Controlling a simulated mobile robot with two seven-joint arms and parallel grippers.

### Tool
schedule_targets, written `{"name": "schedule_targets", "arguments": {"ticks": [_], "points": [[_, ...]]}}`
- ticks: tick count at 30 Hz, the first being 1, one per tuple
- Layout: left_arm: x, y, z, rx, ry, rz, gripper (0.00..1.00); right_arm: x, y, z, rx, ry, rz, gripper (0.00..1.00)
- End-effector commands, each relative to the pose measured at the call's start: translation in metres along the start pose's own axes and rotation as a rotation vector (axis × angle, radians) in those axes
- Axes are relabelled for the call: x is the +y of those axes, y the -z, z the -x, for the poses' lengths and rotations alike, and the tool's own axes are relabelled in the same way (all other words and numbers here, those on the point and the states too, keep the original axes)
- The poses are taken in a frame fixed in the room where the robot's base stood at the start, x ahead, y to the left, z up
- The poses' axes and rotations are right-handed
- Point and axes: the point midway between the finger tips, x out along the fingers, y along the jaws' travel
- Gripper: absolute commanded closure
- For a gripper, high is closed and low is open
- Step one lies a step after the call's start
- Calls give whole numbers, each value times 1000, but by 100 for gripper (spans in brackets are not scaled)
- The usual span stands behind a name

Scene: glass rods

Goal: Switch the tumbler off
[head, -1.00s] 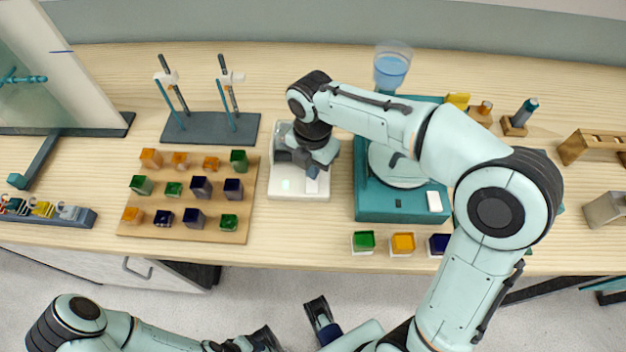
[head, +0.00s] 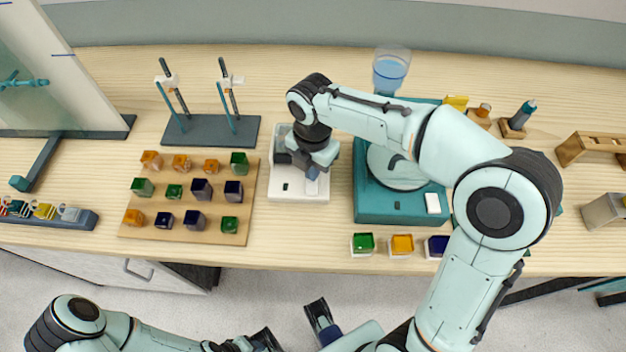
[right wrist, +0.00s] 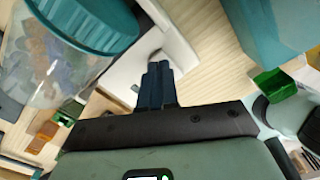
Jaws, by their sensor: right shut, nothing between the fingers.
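The tumbler is a white machine (head: 298,194) on the bench, left of the teal machine. A small dark spot (head: 285,187) and a pale switch (head: 311,187) are on its front. My right gripper (head: 312,174) is over its front, shut and empty, with the tips at the switch. In the right wrist view the shut blue fingers (right wrist: 155,85) reach the white body (right wrist: 165,47); contact is hard to judge. There, a clear barrel with a teal lid (right wrist: 95,22) holds coloured pieces. My left gripper (head: 265,340) is low at the picture's bottom edge, partly cut off.
A wooden board (head: 185,229) with coloured blocks lies left of the tumbler. The teal machine (head: 388,208) stands right, with several coloured blocks in front. A stand with rods (head: 205,132) is behind left. A beaker of blue liquid (head: 389,72) stands at the back.

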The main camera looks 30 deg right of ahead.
Motion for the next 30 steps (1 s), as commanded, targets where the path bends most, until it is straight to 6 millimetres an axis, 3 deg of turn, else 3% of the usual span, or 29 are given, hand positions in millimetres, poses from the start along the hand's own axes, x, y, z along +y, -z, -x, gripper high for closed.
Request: {"name": "schedule_targets", "arguments": {"ticks": [19,30], "points": [[17,1,48,5,-3,-4,57,0,0,56,-1,0,0,100],[18,2,50,6,-3,-4,57,0,0,58,0,1,0,100]]}}
